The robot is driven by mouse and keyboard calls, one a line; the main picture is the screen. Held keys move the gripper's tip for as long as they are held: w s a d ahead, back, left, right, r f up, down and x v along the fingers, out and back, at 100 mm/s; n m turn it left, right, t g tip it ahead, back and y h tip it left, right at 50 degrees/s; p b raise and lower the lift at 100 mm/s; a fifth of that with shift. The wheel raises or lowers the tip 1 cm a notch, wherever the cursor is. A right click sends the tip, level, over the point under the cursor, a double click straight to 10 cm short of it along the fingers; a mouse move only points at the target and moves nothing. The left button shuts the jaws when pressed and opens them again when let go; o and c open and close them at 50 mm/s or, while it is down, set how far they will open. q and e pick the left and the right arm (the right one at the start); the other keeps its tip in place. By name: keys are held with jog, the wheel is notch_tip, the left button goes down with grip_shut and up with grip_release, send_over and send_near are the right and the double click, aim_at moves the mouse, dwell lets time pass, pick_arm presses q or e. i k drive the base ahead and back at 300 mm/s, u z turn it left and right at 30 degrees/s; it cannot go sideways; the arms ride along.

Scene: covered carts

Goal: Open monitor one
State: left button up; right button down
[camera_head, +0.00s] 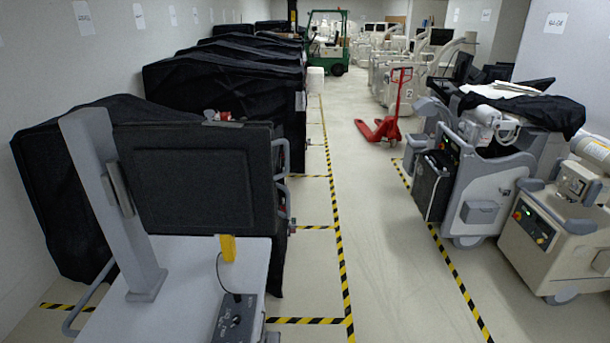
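A black rectangular panel (190,178), which looks like a monitor, stands in the left foreground beside a grey upright post (108,200). I see one broad dark face of it, and grey handle bars (282,160) at its right edge. No label on it reads as "one". The post rises from the pale grey top of a cart (180,295). A yellow piece (228,248) sits under the panel's lower edge, and a dark control box (236,318) with a cable lies on the cart top. Neither of my grippers is in view.
Carts under black covers (225,80) line the left wall. Uncovered medical carts (475,180) stand on the right. A red pallet jack (385,120) and a green forklift (327,45) are farther back. The central aisle (375,230) between yellow-black floor stripes is clear in front.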

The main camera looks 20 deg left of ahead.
aim_at(196, 180)
jog(key=u, duration=0.4)
jog(key=i, duration=1)
jog(key=u, duration=0.5)
